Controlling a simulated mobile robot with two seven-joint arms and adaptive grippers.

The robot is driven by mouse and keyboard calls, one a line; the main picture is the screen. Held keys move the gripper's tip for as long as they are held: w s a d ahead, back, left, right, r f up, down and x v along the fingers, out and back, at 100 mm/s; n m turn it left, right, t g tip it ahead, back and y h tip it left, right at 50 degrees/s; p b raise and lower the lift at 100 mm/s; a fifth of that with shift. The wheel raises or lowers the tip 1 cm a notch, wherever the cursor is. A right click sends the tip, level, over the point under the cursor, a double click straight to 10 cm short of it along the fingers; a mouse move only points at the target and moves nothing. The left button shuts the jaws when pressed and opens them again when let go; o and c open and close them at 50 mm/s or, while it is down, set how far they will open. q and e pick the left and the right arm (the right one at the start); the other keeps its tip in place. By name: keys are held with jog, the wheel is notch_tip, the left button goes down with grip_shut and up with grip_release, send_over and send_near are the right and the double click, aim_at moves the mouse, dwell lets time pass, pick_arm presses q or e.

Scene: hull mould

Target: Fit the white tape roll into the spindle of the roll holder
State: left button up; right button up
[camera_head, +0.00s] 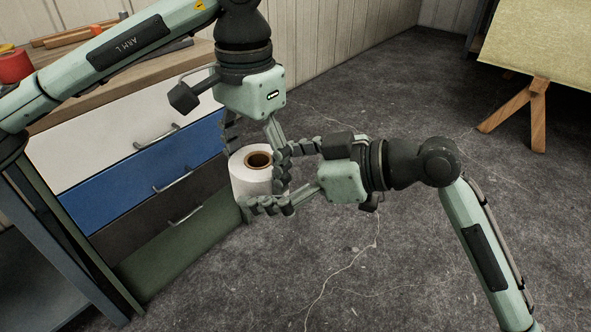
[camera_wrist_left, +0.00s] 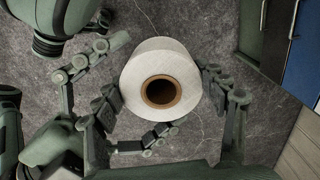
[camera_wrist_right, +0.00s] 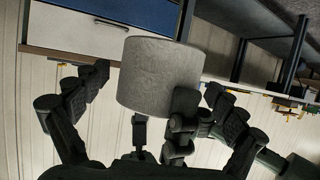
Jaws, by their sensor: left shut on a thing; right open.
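The white tape roll (camera_head: 246,184) with a brown core is held off the floor by my left gripper (camera_head: 257,165), which is shut on its sides. In the left wrist view, the roll (camera_wrist_left: 152,66) sits between the left fingers, its core opening facing the camera. My right gripper (camera_head: 272,178) is open at the roll's right side, its fingers reaching around it. In the right wrist view, the roll (camera_wrist_right: 155,78) stands between the spread right fingers; contact with them is unclear. No roll holder or spindle can be made out.
A drawer cabinet with white, blue, brown and green fronts (camera_head: 125,165) stands at left. Its wooden top (camera_head: 95,72) carries a red object (camera_head: 14,66) and tools. A board on a wooden stand (camera_head: 540,115) is at upper right. The concrete floor (camera_head: 400,250) is clear.

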jog(key=shift+x, duration=1.05)
jog(key=shift+s, duration=0.1)
jog(key=c, duration=1.4)
pick_arm(q)
jog(key=o, duration=1.5)
pick_arm(e)
jog(key=shift+c, duration=0.6)
pick_arm(q)
jog(key=shift+r, duration=0.1)
